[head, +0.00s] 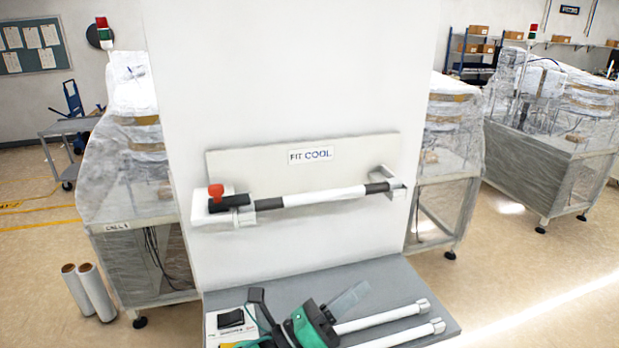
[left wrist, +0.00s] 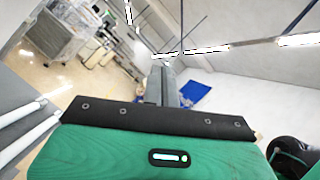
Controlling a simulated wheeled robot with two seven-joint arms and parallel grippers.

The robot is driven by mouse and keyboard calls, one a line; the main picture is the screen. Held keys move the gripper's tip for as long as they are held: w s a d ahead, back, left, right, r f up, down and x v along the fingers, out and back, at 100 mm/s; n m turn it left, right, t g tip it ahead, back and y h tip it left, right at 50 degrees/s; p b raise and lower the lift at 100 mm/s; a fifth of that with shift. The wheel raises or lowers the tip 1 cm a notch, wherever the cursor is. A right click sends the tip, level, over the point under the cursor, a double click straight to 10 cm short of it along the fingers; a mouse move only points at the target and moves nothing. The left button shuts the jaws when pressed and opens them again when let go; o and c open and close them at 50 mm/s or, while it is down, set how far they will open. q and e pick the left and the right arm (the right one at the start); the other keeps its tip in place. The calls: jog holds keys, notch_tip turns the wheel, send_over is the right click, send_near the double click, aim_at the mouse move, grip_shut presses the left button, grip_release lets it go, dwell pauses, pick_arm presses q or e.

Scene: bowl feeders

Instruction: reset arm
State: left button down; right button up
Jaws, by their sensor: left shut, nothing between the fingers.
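My left gripper (head: 366,286) is low in the head view, over the grey shelf. Its green and black body comes in from the bottom, and its grey fingers point up and to the right. The fingers are shut with nothing between them. In the left wrist view the green body with its riveted black edge fills the bottom, and the closed grey fingers (left wrist: 160,72) stick out beyond it. My right gripper does not show in either view.
A grey shelf (head: 300,288) carries two white tubes (head: 385,318) right of the gripper. Above it, a white panel holds a white bar (head: 325,196) with a red knob (head: 215,192) and a "FIT COOL" label (head: 310,155). Film-wrapped machines (head: 130,150) stand behind. The space between bar and shelf looks clear.

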pick_arm(q)
jog(key=w+a+f+n+t+y, duration=0.2)
jog(key=a+n+t+y, duration=0.25)
jog(key=n, duration=0.45)
jog(key=w+a+f+n+t+y, duration=0.2)
jog(key=a+f+n+t+y, duration=0.1)
jog(key=a+n+y, duration=0.4)
jog(key=s+a+f+n+g+y, duration=0.25)
jog(key=a+f+n+y, duration=0.35)
jog(key=a+f+n, duration=0.35)
jog(key=s+a+f+n+g+y, duration=0.1)
jog(key=s+a+f+n+g, duration=0.45)
jog(key=s+f, duration=0.4)
jog(key=s+a+f+n+g+y, duration=0.2)
jog(key=s+a+f+n+g, duration=0.35)
jog(key=s, duration=0.75)
notch_tip(320, 180, down, 31)
jog(key=w+d+n+g, duration=0.1)
jog(key=d+n+g, duration=0.1)
jog(key=s+a+f+g+b, duration=0.1)
jog(key=s+a+f, duration=0.2)
jog(key=s+f, duration=1.7)
notch_tip(320, 180, down, 2)
jog(key=shift+m+g, duration=0.35)
jog(key=shift+g, duration=0.05)
